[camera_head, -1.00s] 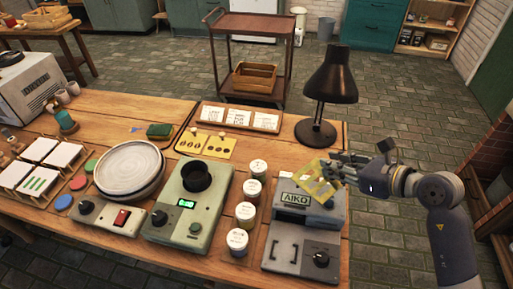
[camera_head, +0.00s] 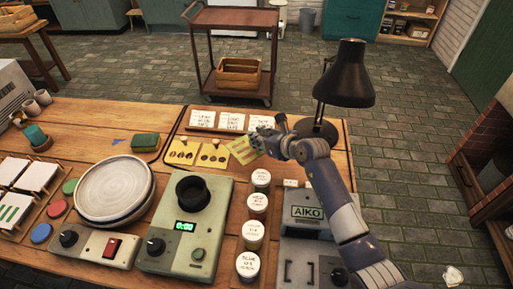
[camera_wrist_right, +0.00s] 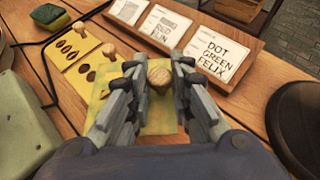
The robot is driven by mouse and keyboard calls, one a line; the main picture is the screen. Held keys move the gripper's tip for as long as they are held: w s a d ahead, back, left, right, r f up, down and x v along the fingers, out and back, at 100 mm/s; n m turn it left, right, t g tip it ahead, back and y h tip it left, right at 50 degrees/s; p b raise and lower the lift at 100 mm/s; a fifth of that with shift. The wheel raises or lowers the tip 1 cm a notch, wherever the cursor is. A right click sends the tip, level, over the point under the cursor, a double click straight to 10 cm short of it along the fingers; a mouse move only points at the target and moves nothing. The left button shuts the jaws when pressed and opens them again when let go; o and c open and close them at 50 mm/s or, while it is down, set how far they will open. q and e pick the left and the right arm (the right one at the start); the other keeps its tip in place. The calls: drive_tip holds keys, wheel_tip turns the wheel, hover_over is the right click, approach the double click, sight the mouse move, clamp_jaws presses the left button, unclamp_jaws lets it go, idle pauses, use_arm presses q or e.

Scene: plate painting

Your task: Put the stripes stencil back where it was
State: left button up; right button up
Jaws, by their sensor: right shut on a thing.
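The stripes stencil is a yellow sheet (camera_head: 242,151) with a wooden knob (camera_wrist_right: 159,78). My right gripper (camera_head: 264,141) is shut on this knob, with the fingers on both sides of it in the right wrist view. The sheet is beside the other two yellow stencils, to their right. I cannot tell if it touches the table. The fingers cover part of the sheet, so its cut-outs are hard to see. The leaf stencil (camera_head: 182,150) and the dot stencil (camera_head: 213,157) lie flat on the table. My left gripper is not in view.
A wooden tray with printed cards (camera_head: 231,121) stands just behind the stencils. A black lamp (camera_head: 346,75) is to the right. Several lidded jars (camera_head: 256,206) and a scale (camera_head: 185,228) are in front. A green sponge (camera_head: 144,142) lies left.

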wheel_tip(320, 180, down, 4)
drive_tip(key=shift+r, duration=0.1)
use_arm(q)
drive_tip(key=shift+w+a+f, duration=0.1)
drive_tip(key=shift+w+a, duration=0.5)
use_arm(e)
drive_tip(key=shift+f, duration=0.35)
drive_tip(key=shift+f+b, duration=0.4)
drive_tip(key=shift+f, duration=0.05)
drive_tip(key=o, duration=0.9)
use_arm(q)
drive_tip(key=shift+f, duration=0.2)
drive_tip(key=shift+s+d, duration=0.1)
use_arm(e)
drive_tip(key=shift+r, duration=0.1)
drive_tip(key=shift+r+p, duration=0.35)
drive_tip(key=shift+r, duration=0.1)
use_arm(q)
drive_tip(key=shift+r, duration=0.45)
use_arm(e)
drive_tip(key=v, duration=1.2)
drive_tip(key=shift+f, duration=0.1)
